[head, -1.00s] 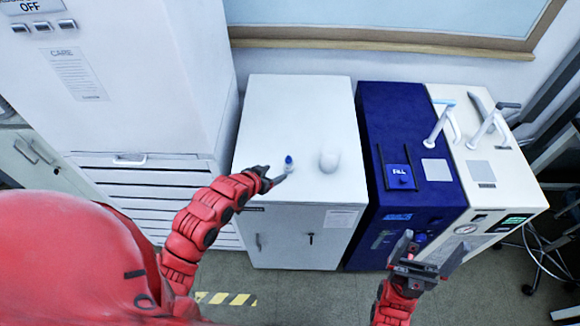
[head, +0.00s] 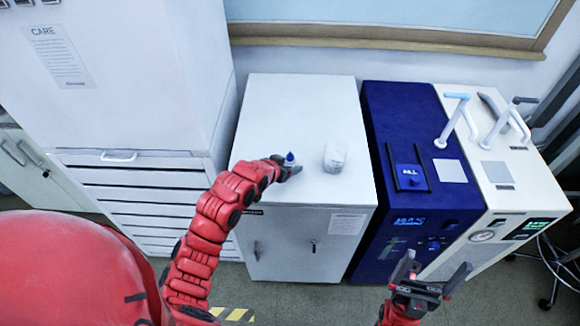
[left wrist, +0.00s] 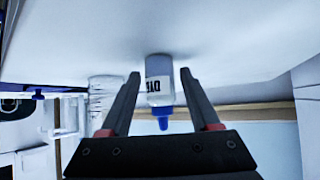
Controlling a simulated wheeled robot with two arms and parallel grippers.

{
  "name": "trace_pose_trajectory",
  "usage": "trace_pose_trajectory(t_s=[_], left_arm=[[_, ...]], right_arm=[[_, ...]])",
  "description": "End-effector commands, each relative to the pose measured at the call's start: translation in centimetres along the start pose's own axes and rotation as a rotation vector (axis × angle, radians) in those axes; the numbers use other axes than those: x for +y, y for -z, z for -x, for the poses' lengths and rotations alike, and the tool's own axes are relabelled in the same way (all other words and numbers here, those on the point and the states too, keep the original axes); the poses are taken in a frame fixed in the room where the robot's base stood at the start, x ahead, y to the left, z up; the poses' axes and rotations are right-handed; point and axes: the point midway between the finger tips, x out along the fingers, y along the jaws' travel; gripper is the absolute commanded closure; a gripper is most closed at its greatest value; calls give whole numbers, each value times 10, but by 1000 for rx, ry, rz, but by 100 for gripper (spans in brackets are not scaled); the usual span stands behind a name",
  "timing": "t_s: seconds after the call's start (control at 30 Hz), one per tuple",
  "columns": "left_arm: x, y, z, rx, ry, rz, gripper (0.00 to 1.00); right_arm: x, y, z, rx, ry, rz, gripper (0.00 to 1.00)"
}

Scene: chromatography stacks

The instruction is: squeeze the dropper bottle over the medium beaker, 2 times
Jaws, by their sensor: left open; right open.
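The dropper bottle (head: 290,159), white with a blue cap, stands on top of the white cabinet. In the left wrist view the bottle (left wrist: 159,87) shows a dark-lettered label and sits between the two open fingers, with a visible gap on each side. My left gripper (head: 287,170) is open around it, hiding its lower part in the head view. The beaker (head: 335,157), pale and clear, stands to the right of the bottle; it also shows in the left wrist view (left wrist: 104,92), left of the fingers. My right gripper (head: 432,276) is open and empty, low at the right.
The white cabinet (head: 300,110) has a mostly bare top. A blue instrument (head: 400,115) and a cream instrument (head: 525,190) with pale arms on top stand to its right. A tall white unit (head: 140,90) rises on the left.

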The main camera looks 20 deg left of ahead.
Motion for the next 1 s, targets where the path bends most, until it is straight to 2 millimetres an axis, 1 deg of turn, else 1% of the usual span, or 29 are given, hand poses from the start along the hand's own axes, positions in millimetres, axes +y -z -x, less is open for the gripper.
trace_pose_trajectory(t_s=[0.17,0.2,0.27,0.3,0.37,0.53,0.67,1.0], left_arm=[[0,0,0,0,0,0,38],[0,0,0,0,0,0,41],[0,0,0,0,0,0,52],[0,0,0,0,0,0,59],[0,0,0,0,0,0,68],[0,0,1,0,0,0,68],[0,5,4,0,0,0,68],[0,29,23,3,0,0,68]], right_arm=[[0,0,0,0,0,0,0],[0,0,0,0,0,0,0],[0,0,0,0,0,0,0],[0,0,0,0,0,0,0],[0,0,0,0,0,0,0],[0,0,-1,0,0,0,0],[0,1,-4,0,0,0,0],[1,3,-19,0,0,0,0]])
